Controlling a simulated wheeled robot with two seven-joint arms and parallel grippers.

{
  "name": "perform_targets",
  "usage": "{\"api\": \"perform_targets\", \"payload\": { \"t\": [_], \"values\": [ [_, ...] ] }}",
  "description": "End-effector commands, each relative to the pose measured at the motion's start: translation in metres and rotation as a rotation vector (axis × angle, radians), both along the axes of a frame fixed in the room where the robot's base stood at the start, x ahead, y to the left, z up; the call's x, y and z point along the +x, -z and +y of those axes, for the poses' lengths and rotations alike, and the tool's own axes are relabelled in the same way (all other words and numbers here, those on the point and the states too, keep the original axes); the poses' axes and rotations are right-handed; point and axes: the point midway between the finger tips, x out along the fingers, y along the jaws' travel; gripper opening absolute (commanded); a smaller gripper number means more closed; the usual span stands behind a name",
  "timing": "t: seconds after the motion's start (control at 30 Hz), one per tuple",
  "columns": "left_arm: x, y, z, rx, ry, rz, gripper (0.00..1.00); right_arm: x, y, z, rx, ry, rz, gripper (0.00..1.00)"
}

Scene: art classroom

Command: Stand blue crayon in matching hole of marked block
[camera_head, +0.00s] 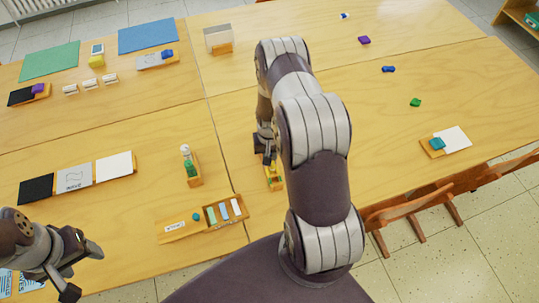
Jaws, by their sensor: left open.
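I cannot surely pick out the blue crayon or the marked block at this size. A wooden block (195,182) holds a green piece (190,168) and a white piece upright. Another small wooden block with yellow and green on it (274,184) is partly hidden by my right arm. My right gripper (266,150) is just above that block, mostly hidden behind its own arm, so its jaws cannot be judged. My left gripper (86,271) is open and empty at the lower left, well apart from these blocks.
A wooden tray (243,216) with a labelled left end holds pale strips and a small teal piece. Black, grey and white cards (75,178) lie at left. Several small coloured pieces, including a blue one (388,69), lie scattered at right. Chairs (408,207) stand along the right edge.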

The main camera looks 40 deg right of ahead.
Motion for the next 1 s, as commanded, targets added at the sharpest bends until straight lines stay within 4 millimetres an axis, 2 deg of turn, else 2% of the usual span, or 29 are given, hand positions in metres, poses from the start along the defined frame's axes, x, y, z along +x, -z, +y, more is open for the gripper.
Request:
{"api": "perform_targets", "payload": {
  "t": [0.23, 0.27, 0.3, 0.33, 1.0],
  "values": [
    [0.0000, -0.0003, 0.0000, 0.000, 0.000, 0.000, 0.59, 0.0000, -0.0003, 0.0000, 0.000, 0.000, 0.000, 0.00],
    [0.0000, -0.0003, 0.0000, 0.000, 0.000, 0.000, 0.59, 0.0000, -0.0003, 0.0000, 0.000, 0.000, 0.000, 0.27],
    [0.0000, -0.0003, 0.0000, 0.000, 0.000, 0.000, 0.59, 0.0000, -0.0003, 0.0000, 0.000, 0.000, 0.000, 0.40],
    [0.0000, -0.0003, 0.0000, 0.000, 0.000, 0.000, 0.59, 0.0000, -0.0003, 0.0000, 0.000, 0.000, 0.000, 0.47],
    [0.0000, -0.0003, 0.0000, 0.000, 0.000, 0.000, 0.59, 0.0000, -0.0003, 0.0000, 0.000, 0.000, 0.000, 0.47]
  ]
}}
